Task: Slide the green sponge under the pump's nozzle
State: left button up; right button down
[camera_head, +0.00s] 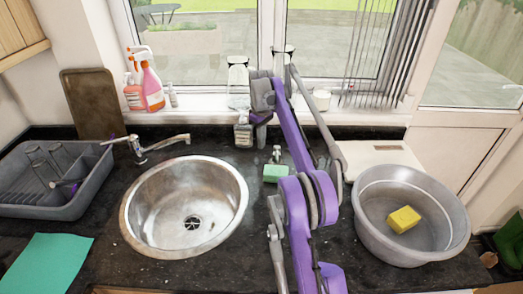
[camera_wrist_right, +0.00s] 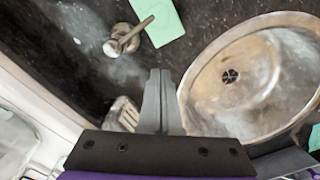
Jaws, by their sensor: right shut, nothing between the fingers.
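The green sponge (camera_head: 276,173) lies flat on the dark counter, right of the round sink. The metal pump (camera_head: 276,154) stands just behind it; the pump also shows in the right wrist view (camera_wrist_right: 124,38). In that view its nozzle reaches across the left part of the sponge (camera_wrist_right: 160,18), though the height between them cannot be judged. My right gripper (camera_wrist_right: 160,74) is shut and empty, with its fingers apart from the sponge and pump. In the head view it is at the back by the window, partly hidden by my arm. My left gripper is out of view.
The sink (camera_head: 186,208) and tap (camera_head: 155,147) are to the left. A soap bottle (camera_head: 243,134) stands near my right gripper. A grey basin (camera_head: 368,222) holding a yellow sponge (camera_head: 403,219) is at right. My right arm crosses the counter between sink and basin.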

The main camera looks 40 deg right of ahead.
jog(key=s+d+b, duration=0.3)
jog(key=s+d, duration=0.1)
jog(key=s, duration=1.3)
jog(key=f, duration=1)
jog(key=shift+w+f, duration=0.3)
jog(key=shift+f, duration=0.1)
jog(key=w, duration=0.2)
jog(key=w+p, duration=0.1)
jog(key=shift+w+a+r, duration=0.2)
jog(key=shift+a, duration=0.05)
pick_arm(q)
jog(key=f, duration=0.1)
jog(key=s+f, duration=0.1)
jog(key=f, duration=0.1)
pick_arm(e)
jog(key=shift+w, duration=0.35)
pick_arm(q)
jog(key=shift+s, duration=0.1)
pick_arm(e)
jog(key=shift+s, duration=0.1)
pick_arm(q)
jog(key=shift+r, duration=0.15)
pick_arm(e)
jog(key=shift+w+a+f, duration=0.1)
jog(key=shift+w+a, duration=0.1)
jog(key=shift+w, duration=0.75)
jog(key=shift+s, duration=0.2)
